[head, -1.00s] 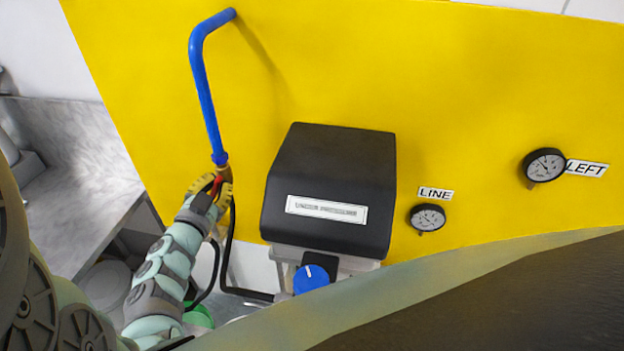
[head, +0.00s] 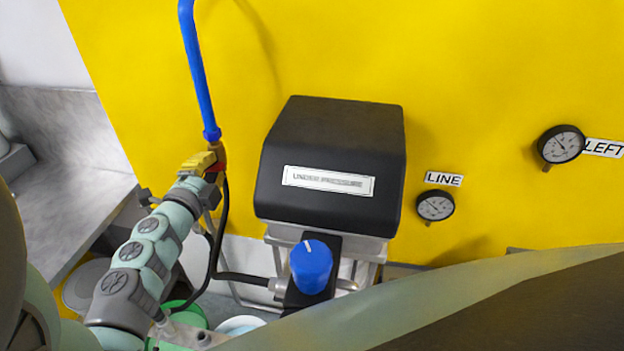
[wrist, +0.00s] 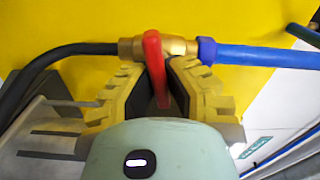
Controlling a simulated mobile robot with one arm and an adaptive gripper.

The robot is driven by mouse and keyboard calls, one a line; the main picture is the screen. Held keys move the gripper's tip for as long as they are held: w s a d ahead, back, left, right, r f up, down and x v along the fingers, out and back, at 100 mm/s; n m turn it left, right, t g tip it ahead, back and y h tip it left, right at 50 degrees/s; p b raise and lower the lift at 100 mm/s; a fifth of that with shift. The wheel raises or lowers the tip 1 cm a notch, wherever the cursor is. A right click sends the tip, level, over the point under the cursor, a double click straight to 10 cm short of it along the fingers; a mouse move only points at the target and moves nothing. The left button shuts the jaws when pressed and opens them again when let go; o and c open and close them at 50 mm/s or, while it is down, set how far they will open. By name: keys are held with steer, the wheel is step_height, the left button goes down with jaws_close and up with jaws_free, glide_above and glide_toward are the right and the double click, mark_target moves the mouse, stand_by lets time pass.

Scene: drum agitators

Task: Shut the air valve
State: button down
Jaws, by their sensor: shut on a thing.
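The air valve has a brass body (wrist: 178,46) with a red lever handle (wrist: 153,62). It sits between a blue pipe (head: 197,70) and a black hose (wrist: 62,58). In the wrist view the handle crosses the pipe's line in the picture, pointing down between the yellow fingers of my gripper (wrist: 157,85). My gripper is shut on the handle. In the head view my gripper (head: 208,164) is at the lower end of the blue pipe, and its fingers hide much of the valve.
A black-covered box (head: 330,150) labelled "under pressure" stands right of the valve, with a blue knob (head: 311,266) below it. Two gauges, LINE (head: 435,206) and LEFT (head: 561,144), are on the yellow panel (head: 480,60). A large grey-green rim (head: 440,290) crosses the lower right.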

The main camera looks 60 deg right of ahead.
steer(key=shift+f+m+b, duration=0.15)
steer(key=shift+m+b, duration=0.6)
steer(key=shift+m, duration=0.35)
steer(key=c, duration=1)
jaws_free()
steer(key=shift+s+a, duration=0.1)
steer(key=shift+a, duration=0.4)
steer(key=v, duration=1.1)
